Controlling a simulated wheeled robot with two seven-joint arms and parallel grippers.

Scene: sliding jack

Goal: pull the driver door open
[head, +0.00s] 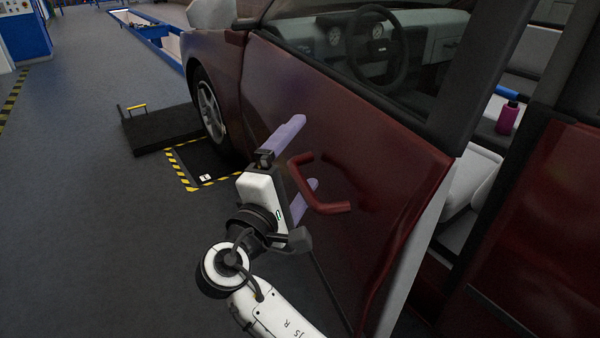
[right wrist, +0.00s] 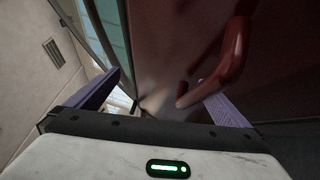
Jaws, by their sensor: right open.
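The dark red driver door (head: 250,85) stands ajar, with its pale inner edge and a gap to the body showing at its rear. Its red loop handle (head: 325,207) sticks out from the outer panel; the handle also shows in the right wrist view (right wrist: 233,55). My right gripper (head: 300,160) is at the handle with its purple fingers spread, one above and one low beside the handle. In the right wrist view (right wrist: 160,90) the right finger overlaps the handle's near end. I cannot tell whether they touch. My left gripper is out of view.
The grey floor at left is largely clear.

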